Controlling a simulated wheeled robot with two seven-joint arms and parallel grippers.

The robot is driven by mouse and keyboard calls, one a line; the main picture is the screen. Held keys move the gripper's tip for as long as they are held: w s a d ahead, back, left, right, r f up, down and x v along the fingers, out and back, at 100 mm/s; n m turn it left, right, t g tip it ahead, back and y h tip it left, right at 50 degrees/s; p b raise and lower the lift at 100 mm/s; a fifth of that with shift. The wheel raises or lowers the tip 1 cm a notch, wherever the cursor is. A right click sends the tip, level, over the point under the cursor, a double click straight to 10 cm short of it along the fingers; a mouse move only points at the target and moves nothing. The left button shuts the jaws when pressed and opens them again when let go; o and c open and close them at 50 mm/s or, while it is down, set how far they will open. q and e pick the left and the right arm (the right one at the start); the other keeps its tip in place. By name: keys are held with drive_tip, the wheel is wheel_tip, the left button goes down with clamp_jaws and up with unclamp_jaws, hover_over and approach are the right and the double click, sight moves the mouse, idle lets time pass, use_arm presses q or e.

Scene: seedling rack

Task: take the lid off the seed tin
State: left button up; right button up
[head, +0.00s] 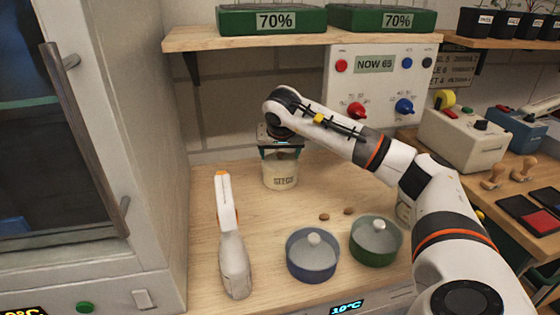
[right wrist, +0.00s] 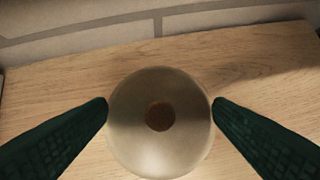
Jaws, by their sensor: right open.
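In the right wrist view, the tin's round pale lid (right wrist: 135,137) has a small brown knob (right wrist: 160,116) in the middle. The two dark green fingers of my right gripper (right wrist: 160,107) are open, one on each side of the lid. Whether they touch its rim is unclear. My left gripper is not in view.
A shelf (head: 300,38) overhangs behind. The bench beside the tin is clear.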

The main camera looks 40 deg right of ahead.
drive_tip(key=shift+s+a, duration=0.1)
clamp_jaws()
idle(0.3)
